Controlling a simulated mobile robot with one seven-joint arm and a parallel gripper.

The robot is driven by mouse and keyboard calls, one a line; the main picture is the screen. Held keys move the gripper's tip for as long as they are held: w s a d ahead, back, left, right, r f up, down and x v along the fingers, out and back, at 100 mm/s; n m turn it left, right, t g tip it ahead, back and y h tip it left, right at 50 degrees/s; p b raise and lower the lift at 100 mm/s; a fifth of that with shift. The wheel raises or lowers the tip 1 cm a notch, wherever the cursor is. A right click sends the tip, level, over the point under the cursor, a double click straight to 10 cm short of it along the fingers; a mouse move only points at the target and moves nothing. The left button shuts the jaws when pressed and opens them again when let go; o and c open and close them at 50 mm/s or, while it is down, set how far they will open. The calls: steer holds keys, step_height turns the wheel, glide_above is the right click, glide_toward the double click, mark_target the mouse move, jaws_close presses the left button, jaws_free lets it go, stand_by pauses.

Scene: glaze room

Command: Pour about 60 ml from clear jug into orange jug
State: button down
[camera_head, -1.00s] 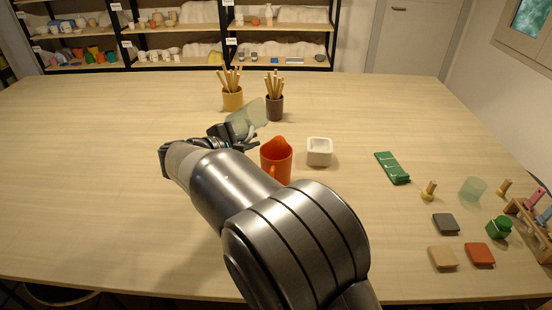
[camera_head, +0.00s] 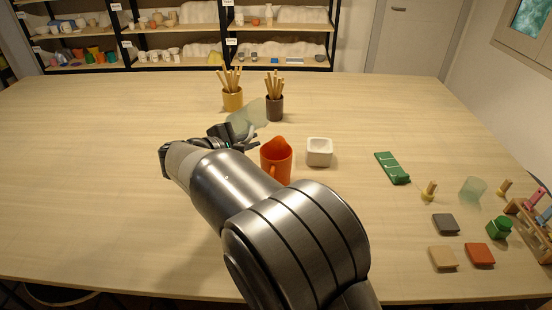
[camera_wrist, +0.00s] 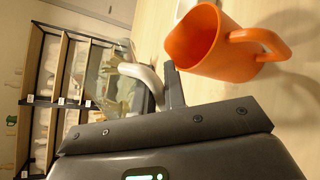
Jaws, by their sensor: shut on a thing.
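The clear jug (camera_head: 247,119) is held tilted by my gripper (camera_head: 245,141), above the table and just left of the orange jug. It also shows in the wrist view (camera_wrist: 113,78), with its pale handle at the gripper's fingers. My gripper is shut on the clear jug. The orange jug (camera_head: 273,160) stands upright on the table, its handle toward the near side. In the wrist view the orange jug (camera_wrist: 222,45) shows its open mouth facing the clear jug. The liquid level in either jug cannot be made out.
A white square pot (camera_head: 319,152) stands right of the orange jug. A green block (camera_head: 392,168) and several small things lie at the right. The table's left side is clear.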

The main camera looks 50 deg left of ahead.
stand_by(0.7)
steer(key=n, duration=0.1)
steer(key=a+n+t+h+b, duration=0.1)
steer(key=n, duration=0.1)
steer(key=n+t+h, duration=0.1)
steer(key=shift+s+a+f, duration=0.25)
steer(key=shift+s+f, duration=0.1)
step_height(320, 180, down, 6)
steer(key=a+n+t+b, duration=0.1)
steer(key=n+b, duration=0.1)
steer(key=n, duration=0.1)
steer(key=shift+s+a+n+h, duration=0.25)
steer(key=shift+a+n+h, duration=0.05)
steer(key=shift+n+h, duration=0.1)
steer(key=shift+r, duration=0.1)
stand_by(1.0)
